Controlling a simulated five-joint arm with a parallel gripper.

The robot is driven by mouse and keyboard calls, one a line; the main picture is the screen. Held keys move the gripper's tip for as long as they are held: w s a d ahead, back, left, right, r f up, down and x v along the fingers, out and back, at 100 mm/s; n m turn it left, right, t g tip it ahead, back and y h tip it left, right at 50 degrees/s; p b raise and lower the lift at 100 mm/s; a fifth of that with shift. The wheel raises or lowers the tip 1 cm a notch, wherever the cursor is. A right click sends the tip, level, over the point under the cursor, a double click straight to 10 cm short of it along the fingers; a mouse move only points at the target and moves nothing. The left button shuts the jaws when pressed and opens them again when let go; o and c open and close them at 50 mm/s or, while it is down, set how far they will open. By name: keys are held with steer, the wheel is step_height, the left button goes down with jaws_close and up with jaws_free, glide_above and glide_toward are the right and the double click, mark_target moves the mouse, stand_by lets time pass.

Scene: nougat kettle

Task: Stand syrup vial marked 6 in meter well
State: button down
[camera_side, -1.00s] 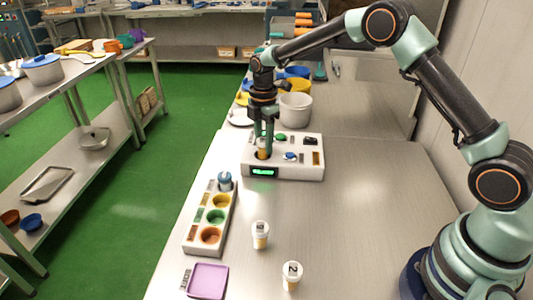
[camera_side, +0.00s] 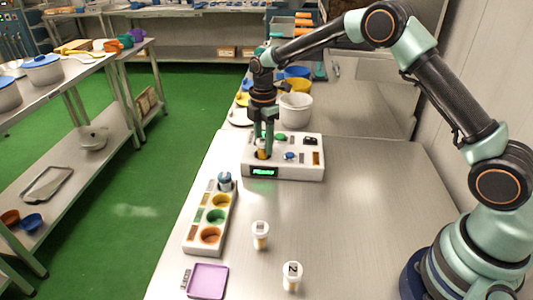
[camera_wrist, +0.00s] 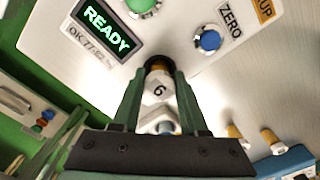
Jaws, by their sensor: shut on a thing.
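The vial marked 6 (camera_wrist: 158,90) has a white label and an amber part, and stands upright between my fingers. My gripper (camera_wrist: 160,78) is shut on it. In the side view my gripper (camera_side: 262,146) points straight down over the left part of the white meter (camera_side: 290,171), with the amber of the vial showing between the fingers. The vial's lower end is at the dark mouth of the meter well (camera_wrist: 158,63); how deep it sits is hidden. The meter's green display (camera_wrist: 107,27) reads READY.
A white rack (camera_side: 191,236) with yellow, green and orange wells holds a blue-grey piece at its far end. Two white-capped vials (camera_side: 260,236) (camera_side: 291,277), one marked 2, stand on the table. A purple tray (camera_side: 208,281) lies in front. The table's right side is clear.

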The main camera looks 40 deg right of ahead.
mark_target(264, 140)
steer(key=shift+f, duration=0.5)
steer(key=c, duration=0.7)
jaws_free()
steer(key=shift+r, duration=5.5)
steer(key=shift+r, duration=0.1)
